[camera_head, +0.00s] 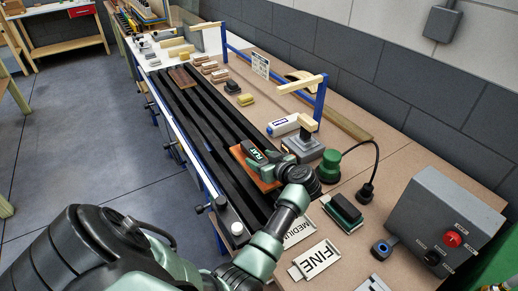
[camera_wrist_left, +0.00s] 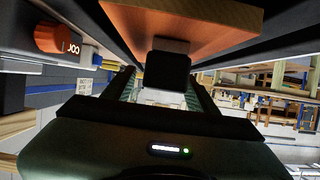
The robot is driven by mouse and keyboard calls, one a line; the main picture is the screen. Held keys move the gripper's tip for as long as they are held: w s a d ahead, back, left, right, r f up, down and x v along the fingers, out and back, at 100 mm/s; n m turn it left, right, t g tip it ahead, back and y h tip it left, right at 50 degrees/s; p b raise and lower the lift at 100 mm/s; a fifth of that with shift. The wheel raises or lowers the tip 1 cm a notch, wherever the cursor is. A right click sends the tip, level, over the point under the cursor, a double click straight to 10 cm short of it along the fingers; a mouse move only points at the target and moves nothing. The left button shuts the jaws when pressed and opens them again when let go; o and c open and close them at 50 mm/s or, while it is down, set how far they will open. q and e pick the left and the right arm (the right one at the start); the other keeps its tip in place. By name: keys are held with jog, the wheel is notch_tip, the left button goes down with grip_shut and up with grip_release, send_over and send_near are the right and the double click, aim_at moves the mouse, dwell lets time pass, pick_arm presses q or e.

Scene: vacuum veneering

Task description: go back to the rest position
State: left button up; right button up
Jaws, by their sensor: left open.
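My left gripper (camera_head: 266,158) is over the middle of the long bench, its arm coming in from the lower left. It is close to a reddish-brown panel (camera_head: 248,172) on the dark rails. A dark piece marked FLAT (camera_head: 255,153) shows at the gripper's end. In the left wrist view, the open fingers (camera_wrist_left: 162,88) stand on either side of a dark block (camera_wrist_left: 168,70), with the orange-brown panel (camera_wrist_left: 190,25) beyond it. Whether the fingers touch the block is hard to tell. My right gripper is not in view.
A green round-based item (camera_head: 328,167) with a black cable is close right of my wrist. A grey control box (camera_head: 443,222) with a red button stands at the right. Blue posts (camera_head: 321,100) with a wooden bar stand behind. The floor (camera_head: 80,150) at left is clear.

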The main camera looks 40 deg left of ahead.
pick_arm(q)
jog(key=p+v, duration=0.4)
jog(key=v, duration=0.1)
jog(key=shift+s+d+r, duration=0.15)
jog(key=shift+d+r, duration=0.05)
jog(key=shift+r, duration=0.1)
jog(key=shift+s+d+r+p, duration=0.15)
jog(key=shift+d+p, duration=0.25)
jog(key=shift+d, duration=0.2)
